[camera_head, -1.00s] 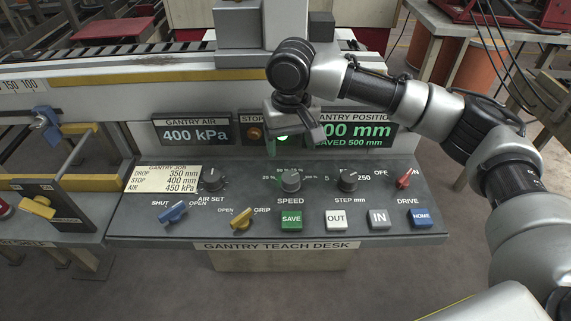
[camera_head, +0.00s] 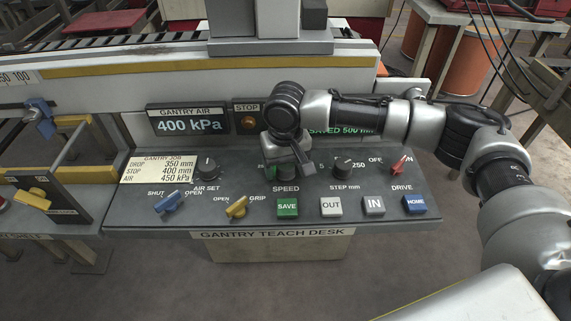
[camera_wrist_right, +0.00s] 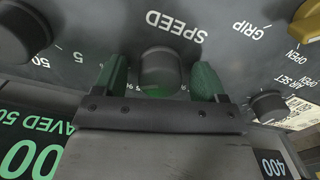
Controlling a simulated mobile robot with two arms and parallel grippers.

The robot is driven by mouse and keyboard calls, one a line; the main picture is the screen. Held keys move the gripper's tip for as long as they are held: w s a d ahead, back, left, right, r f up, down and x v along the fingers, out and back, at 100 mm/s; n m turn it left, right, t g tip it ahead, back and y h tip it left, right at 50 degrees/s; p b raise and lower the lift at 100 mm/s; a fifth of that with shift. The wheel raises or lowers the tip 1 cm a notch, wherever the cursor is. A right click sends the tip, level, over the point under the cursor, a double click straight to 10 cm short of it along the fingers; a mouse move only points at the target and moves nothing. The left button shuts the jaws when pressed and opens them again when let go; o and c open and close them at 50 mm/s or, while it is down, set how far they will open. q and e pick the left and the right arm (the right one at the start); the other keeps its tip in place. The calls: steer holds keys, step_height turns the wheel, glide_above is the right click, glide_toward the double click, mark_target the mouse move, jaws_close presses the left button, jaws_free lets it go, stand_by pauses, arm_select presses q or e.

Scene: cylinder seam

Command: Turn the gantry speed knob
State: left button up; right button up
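The speed knob (camera_wrist_right: 160,70) is a dark grey cylinder on the sloped teach desk, above the SPEED label. In the right wrist view my right gripper (camera_wrist_right: 160,82) has its two green fingertips apart, one on each side of the knob, with a narrow gap showing beside it. In the head view my right gripper (camera_head: 286,168) covers most of the knob from behind and above, and only the knob's lower part shows. The knob's pointer cannot be made out. My left gripper is not in view.
The step knob (camera_head: 342,166) stands to the right and the air set knob (camera_head: 207,167) to the left. The yellow grip lever (camera_head: 237,207) and green SAVE button (camera_head: 287,207) are in front. My right arm hides most of the position display.

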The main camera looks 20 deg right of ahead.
steer(key=c, duration=0.8)
steer(key=shift+r+n+p, duration=0.2)
steer(key=shift+n+p, duration=0.2)
steer(key=shift+p, duration=0.4)
steer(key=n+p, duration=0.6)
steer(key=p, duration=0.2)
steer(key=shift+p, duration=0.4)
steer(key=n+p, duration=0.3)
steer(key=n, duration=0.2)
arm_select(q)
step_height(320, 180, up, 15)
steer(key=p, duration=0.2)
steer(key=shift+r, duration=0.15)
arm_select(e)
steer(key=shift+f+n, duration=0.15)
steer(key=shift+n, duration=1.75)
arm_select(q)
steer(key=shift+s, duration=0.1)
arm_select(e)
steer(key=o, duration=0.9)
